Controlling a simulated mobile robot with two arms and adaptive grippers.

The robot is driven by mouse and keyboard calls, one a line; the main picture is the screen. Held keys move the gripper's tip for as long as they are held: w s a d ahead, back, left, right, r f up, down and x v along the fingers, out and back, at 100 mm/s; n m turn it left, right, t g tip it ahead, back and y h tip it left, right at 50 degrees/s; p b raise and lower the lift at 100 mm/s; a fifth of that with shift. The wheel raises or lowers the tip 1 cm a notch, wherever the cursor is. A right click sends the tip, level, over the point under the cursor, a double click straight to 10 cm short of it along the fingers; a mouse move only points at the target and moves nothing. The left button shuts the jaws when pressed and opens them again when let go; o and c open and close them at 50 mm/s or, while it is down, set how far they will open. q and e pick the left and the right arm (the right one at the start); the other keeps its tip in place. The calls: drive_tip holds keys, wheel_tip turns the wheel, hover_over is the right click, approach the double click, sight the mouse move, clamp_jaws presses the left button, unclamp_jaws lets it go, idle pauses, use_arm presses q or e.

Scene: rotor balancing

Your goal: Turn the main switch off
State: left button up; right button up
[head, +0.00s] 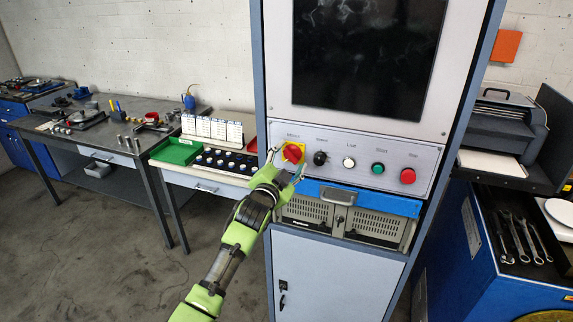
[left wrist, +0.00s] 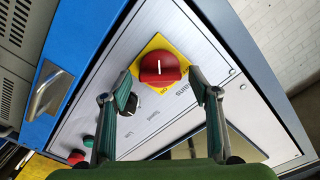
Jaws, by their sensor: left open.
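The main switch (head: 293,153) is a red rotary knob on a yellow plate, at the left end of the cabinet's control panel (head: 335,158). In the left wrist view, the red knob (left wrist: 160,68) carries a white line mark that stands upright in that picture. My left gripper (head: 285,163) is open in front of the switch. In the left wrist view its two fingertips (left wrist: 160,77) are spread to either side of the knob, with clear gaps. I cannot tell how deep the fingers reach. My right gripper is not in view.
Right of the switch sit a black knob (head: 320,158), a white button (head: 349,162), a green button (head: 378,168) and a red button (head: 407,176). A drawer handle (head: 338,196) juts out below. A dark screen (head: 368,55) is above. A side table holds a green tray (head: 177,151).

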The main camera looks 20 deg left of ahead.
use_arm(q)
drive_tip(key=s, duration=1.2)
drive_tip(key=shift+a, duration=0.25)
wheel_tip(320, 180, down, 25)
drive_tip(key=s+n+g+b, duration=0.2)
drive_tip(key=s+g, duration=0.1)
drive_tip(key=g, duration=0.1)
drive_tip(key=s+f+g+b, duration=0.15)
drive_tip(key=s+f, duration=0.25)
drive_tip(key=f, duration=0.4)
drive_tip(key=s+f+n+g, duration=0.1)
drive_tip(key=s+f+g, duration=0.1)
drive_tip(key=s+f, duration=0.35)
drive_tip(key=s+f+g, duration=0.1)
drive_tip(key=s+f, duration=0.1)
drive_tip(key=f, duration=0.7)
drive_tip(key=s+f+n+g+b, duration=0.1)
drive_tip(key=s+f+g, duration=0.1)
drive_tip(key=s+f, duration=0.7)
drive_tip(key=s+f+n+g+b, duration=0.1)
drive_tip(key=s+f+g, duration=0.2)
drive_tip(key=s+f, duration=0.6)
drive_tip(key=s+f+n+g+b, duration=0.1)
drive_tip(key=s+f+g, duration=0.2)
drive_tip(key=s+f, duration=0.6)
drive_tip(key=s, duration=1.6)
drive_tip(key=shift+s+a+n+y+b, duration=0.3)
drive_tip(key=shift+a+n+b, duration=0.1)
